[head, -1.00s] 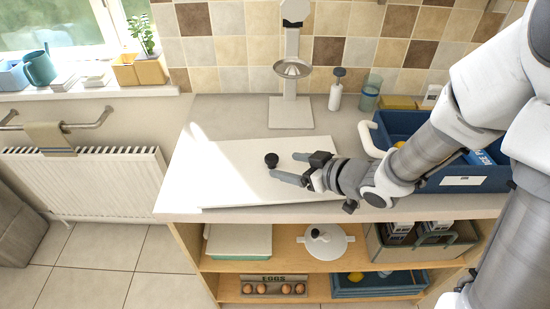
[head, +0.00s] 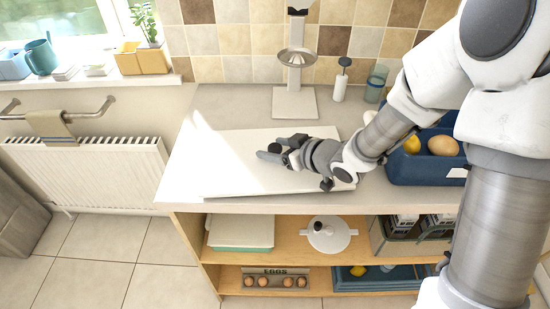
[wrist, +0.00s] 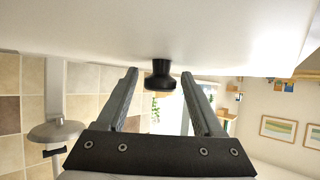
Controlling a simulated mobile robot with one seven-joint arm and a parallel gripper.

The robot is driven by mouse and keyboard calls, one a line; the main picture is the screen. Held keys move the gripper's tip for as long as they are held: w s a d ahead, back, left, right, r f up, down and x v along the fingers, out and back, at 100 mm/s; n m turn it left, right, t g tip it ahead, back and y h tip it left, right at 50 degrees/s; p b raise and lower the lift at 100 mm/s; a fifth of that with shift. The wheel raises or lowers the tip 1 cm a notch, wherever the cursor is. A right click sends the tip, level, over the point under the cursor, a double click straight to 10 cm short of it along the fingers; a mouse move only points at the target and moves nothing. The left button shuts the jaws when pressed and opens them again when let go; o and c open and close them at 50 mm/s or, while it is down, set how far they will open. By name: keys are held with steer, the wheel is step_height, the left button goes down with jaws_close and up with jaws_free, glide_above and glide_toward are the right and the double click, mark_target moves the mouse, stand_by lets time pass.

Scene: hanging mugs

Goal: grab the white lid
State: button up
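The white lid (head: 235,172) is a flat, rectangular white panel with a small black knob, lying on the counter. In the wrist view its white surface (wrist: 150,30) fills the top. The black knob (wrist: 161,74) stands out from it between the tips of my two fingers. My gripper (head: 270,150) is low over the lid, at the knob, which it mostly hides in the head view. In the wrist view my gripper (wrist: 160,85) is open, with gaps visible between the knob and both fingers.
A white stand with a metal dish (head: 296,57) is behind the lid. A soap bottle (head: 341,80) and a glass (head: 375,85) stand near the tiled wall. A blue crate (head: 425,172) with food is right, beside my arm. Shelves below hold a white pot (head: 328,235) and eggs (head: 275,281).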

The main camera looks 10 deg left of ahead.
jaws_close()
steer(key=shift+r, duration=0.15)
